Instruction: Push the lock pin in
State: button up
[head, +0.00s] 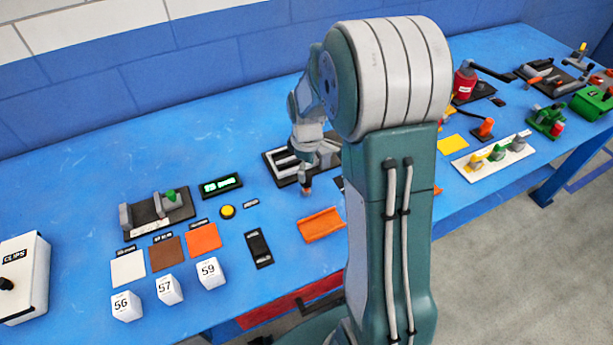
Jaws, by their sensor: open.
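My gripper (306,186) is small in the head view and points down at the front right of a dark base with light grey bars (284,163). My own arm covers the right part of this fixture. I cannot tell whether the gripper touches it, and nothing shows clearly between the fingers. No lock pin can be made out for certain. Another black fixture (150,221) to the left carries grey blocks and a green knob (171,196).
On the blue table, a lit display (220,186), a yellow button (227,211), an orange tray (321,224) and a black strip (259,248) lie near the gripper. Numbered white cubes (169,290) and a CLIPS box (22,278) stand left. Several devices stand right.

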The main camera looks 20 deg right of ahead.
aim_at(307, 177)
jog(key=f, duration=0.3)
jog(key=shift+a+f, duration=0.2)
jog(key=shift+a, duration=0.15)
jog(key=shift+d+f, duration=0.2)
jog(key=shift+d, duration=0.2)
jog(key=shift+a, duration=0.2)
grip_shut()
jog(key=shift+f, duration=1.2)
grip_release()
notch_tip(307, 177, up, 11)
jog(key=shift+w+r, duration=0.1)
jog(key=shift+r, duration=0.35)
